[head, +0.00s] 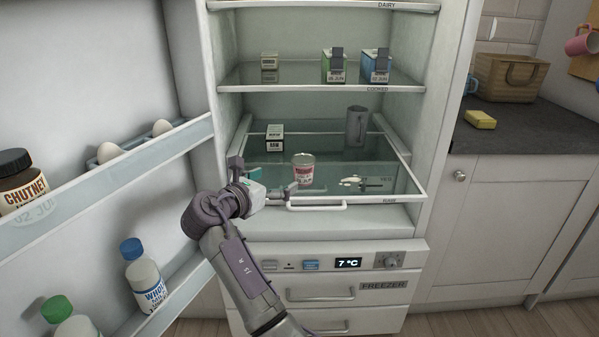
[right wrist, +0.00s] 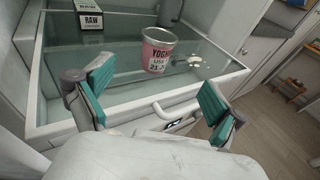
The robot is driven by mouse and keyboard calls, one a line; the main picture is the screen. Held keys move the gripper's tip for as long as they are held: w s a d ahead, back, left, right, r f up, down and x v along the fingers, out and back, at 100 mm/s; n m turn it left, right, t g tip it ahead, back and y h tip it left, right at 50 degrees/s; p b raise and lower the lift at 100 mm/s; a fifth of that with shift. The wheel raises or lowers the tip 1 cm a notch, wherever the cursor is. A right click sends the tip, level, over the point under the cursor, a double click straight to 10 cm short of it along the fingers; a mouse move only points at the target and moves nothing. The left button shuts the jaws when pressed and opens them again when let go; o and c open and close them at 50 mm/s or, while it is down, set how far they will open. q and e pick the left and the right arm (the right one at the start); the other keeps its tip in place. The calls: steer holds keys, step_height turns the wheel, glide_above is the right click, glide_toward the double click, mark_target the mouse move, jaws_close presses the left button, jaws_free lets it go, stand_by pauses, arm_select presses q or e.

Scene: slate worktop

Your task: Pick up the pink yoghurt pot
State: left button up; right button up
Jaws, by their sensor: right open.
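The pink yoghurt pot (head: 303,169) stands upright on the glass of the fridge's lower pull-out drawer. It has a white label and a pale lid, and it also shows in the right wrist view (right wrist: 157,50). My right gripper (head: 264,187) is at the front left of the drawer. In the right wrist view its teal-padded fingers (right wrist: 156,101) are wide apart with nothing between them. The pot is beyond the fingertips, past the drawer's front edge, and apart from them. My left gripper is not in view.
The drawer's front rim and handle (head: 317,206) lie close to my right gripper. A RAW carton (head: 274,138) and a grey jug (head: 356,126) stand farther back. A white spill (head: 351,181) lies right of the pot. The open fridge door (head: 100,182) with bottles and eggs is at left.

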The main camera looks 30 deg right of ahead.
mark_target(303, 157)
steer(key=shift+n, duration=0.3)
steer(key=x, duration=0.5)
steer(key=r+b+x, duration=0.1)
steer(key=x, duration=0.1)
steer(key=shift+w+d+r, duration=0.15)
steer(key=shift+w, duration=0.1)
steer(key=shift+b+x, duration=0.75)
steer(key=shift+x, duration=2.4)
steer(key=shift+w+r, duration=0.1)
steer(key=shift+r, duration=0.1)
steer(key=c, duration=1.3)
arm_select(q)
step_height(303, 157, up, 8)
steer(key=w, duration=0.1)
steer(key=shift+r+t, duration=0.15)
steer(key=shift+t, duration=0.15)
arm_select(e)
steer(key=shift+c, duration=0.4)
steer(key=shift+r, duration=0.15)
